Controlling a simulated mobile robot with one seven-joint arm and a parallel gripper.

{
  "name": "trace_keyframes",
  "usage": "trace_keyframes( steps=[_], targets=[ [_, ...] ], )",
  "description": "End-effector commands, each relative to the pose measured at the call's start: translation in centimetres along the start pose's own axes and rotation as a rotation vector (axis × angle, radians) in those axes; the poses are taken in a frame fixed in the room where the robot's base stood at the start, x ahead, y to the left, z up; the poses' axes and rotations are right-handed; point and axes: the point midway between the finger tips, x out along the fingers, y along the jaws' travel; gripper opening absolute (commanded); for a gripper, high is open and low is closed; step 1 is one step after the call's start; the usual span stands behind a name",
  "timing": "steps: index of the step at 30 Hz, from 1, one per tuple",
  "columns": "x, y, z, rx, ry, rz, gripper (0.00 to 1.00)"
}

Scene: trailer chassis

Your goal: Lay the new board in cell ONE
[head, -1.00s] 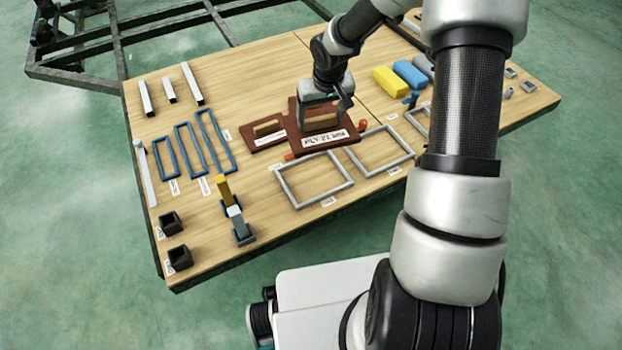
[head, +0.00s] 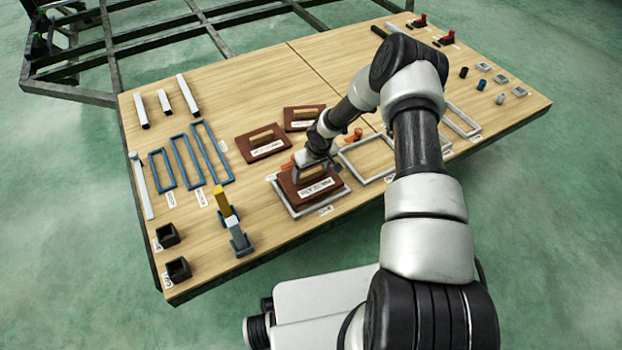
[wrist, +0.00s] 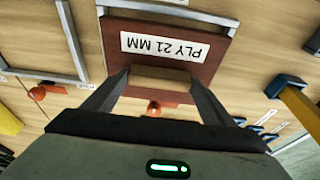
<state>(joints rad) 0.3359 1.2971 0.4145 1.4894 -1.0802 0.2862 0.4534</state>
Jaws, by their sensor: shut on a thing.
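The held board (head: 322,192) is a dark red-brown plate with a pale wooden handle and a white label. In the wrist view the label on this board (wrist: 200,45) reads PLY 21 MM, upside down. My gripper (head: 308,172) is shut on the handle; its two fingers (wrist: 160,80) clasp the handle's ends in the wrist view. The board is over the leftmost grey rectangular frame (head: 287,207), whose rim shows at its left and front. I cannot tell whether the board rests inside the frame or hovers just above it. The cell tags are too small to read.
Two similar boards (head: 262,150) (head: 303,127) lie behind. An orange-red piece (head: 288,166) sits by the frame's back corner. Another grey frame (head: 368,178) is to the right. My arm covers the right middle.

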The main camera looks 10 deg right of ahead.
Motion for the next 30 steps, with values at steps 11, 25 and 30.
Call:
trace_keyframes(
  steps=[11, 25, 30],
  targets=[
    [2.9, 0.0, 0.7, 0.000, 0.002, 0.000, 0.28],
    [3.3, 0.0, 0.9, 0.001, -0.001, 0.000, 0.96],
    [3.2, 0.0, 0.9, 0.001, -0.001, 0.000, 0.96]
  ],
)
